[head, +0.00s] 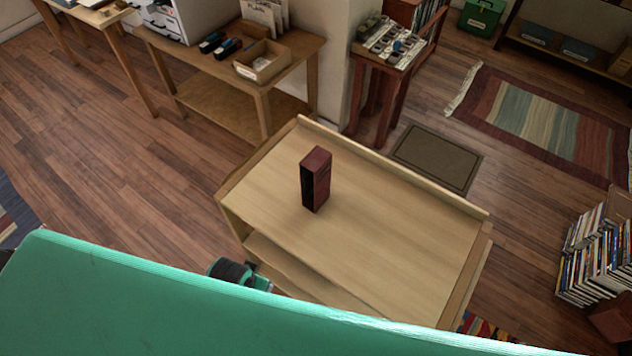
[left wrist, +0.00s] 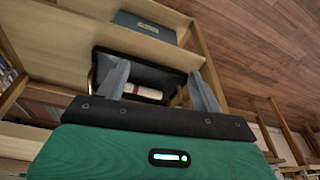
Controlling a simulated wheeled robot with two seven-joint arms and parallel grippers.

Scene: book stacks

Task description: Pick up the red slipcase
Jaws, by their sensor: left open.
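The red slipcase (head: 317,180) stands upright on the pale wooden top of a low shelf cart (head: 395,225) in the head view. It is dark red with a blackish narrow side, and nothing touches it. I cannot make it out in the left wrist view. My left gripper (left wrist: 160,78) is open in the left wrist view, its two grey fingers spread apart. Between and beyond them shows a dark open bin (left wrist: 140,58) with a whitish and reddish item inside; I see no grip on it. In the head view the gripper's fingers are hidden. My right gripper is not in view.
The cart has a raised back edge and a lower shelf (head: 285,265). A wooden table (head: 300,45) with a small box (head: 262,62) stands behind it. Stacked books (head: 590,255) stand at the right. The cart top around the slipcase is clear. A blue box (left wrist: 146,27) sits on a shelf.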

